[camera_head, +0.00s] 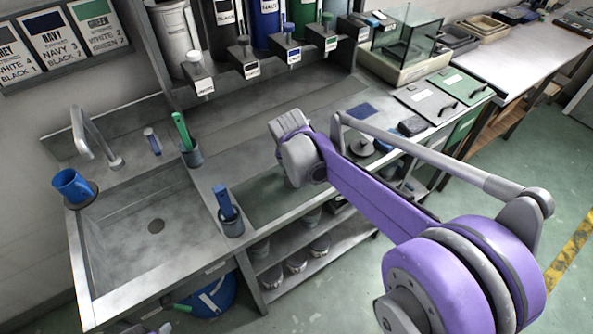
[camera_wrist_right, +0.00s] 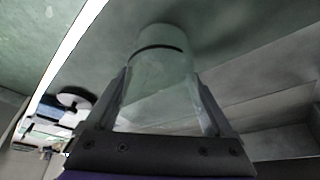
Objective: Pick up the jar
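The jar (camera_wrist_right: 160,85) is clear, greenish glass with a dark band near its far end. It shows in the right wrist view between the two fingers of my right gripper (camera_wrist_right: 162,100). The fingers lie along both sides of the glass with no visible gap, and the jar fills the space between them. In the head view my purple right arm reaches over the counter, and its wrist covers the right gripper and the jar. My left gripper is in neither view.
A green mat (camera_head: 262,205) lies on the counter under my right wrist. A grey cup with a blue handle (camera_head: 230,222) stands left of it, by the sink (camera_head: 150,235). Labelled dispensers (camera_head: 245,65) line the shelf behind. A glass tank (camera_head: 408,38) stands at the back right.

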